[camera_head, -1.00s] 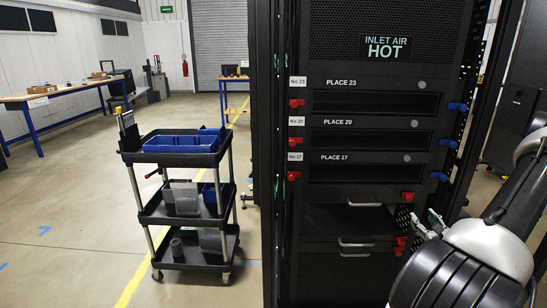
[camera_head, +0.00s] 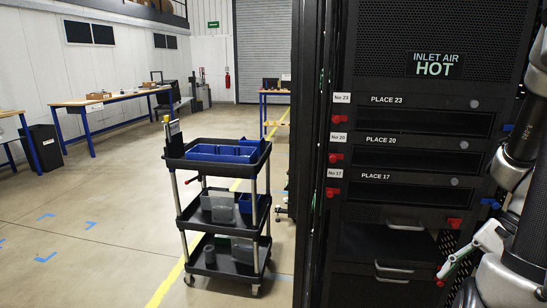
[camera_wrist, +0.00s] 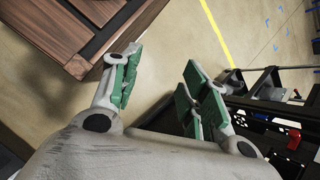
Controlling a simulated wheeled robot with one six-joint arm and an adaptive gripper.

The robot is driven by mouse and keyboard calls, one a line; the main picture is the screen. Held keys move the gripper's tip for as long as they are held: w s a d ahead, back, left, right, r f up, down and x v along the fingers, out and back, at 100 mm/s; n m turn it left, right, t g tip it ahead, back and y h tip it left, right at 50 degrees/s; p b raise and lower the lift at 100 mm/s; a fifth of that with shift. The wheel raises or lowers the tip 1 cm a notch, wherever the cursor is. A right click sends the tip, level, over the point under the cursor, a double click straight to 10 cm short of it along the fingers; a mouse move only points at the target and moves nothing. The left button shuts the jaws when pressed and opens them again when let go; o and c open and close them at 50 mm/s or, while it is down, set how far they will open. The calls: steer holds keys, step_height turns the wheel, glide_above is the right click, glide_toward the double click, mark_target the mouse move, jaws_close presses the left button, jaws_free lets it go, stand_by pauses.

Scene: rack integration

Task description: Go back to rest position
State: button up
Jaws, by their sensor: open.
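My gripper (camera_wrist: 163,85) is open and empty in the wrist view, its green-padded fingers well apart with bare floor between them. In the head view my gripper (camera_head: 468,254) shows partly at the right edge, in front of the rack's lower right side. My arm stands upright along that right edge and is cut off by the frame. The black rack (camera_head: 400,218) has slots labelled Place 23, Place 20 and Place 17, with red latches on their left. The space between gripper and rack is hard to judge.
A three-tier black cart (camera_head: 187,164) with blue bins (camera_head: 222,153) stands left of the rack. A wooden-topped bench (camera_head: 115,97) runs along the left wall. In the wrist view a dark wooden piece of furniture (camera_wrist: 75,68) is near the fingers. Open floor (camera_head: 110,245) lies at left.

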steer(key=a+r+n+t+h, duration=0.2)
steer(key=r+n+h, duration=0.1)
steer(key=r+n, duration=0.3)
steer(key=w+a+r+n+t+h, duration=0.1)
steer(key=a+r+n+t+h, duration=0.2)
steer(key=r+n, duration=0.3)
step_height(320, 180, up, 6)
steer(key=shift+w+f+h, duration=0.2)
steer(key=shift+w+h, duration=0.05)
steer(key=shift+h, duration=0.35)
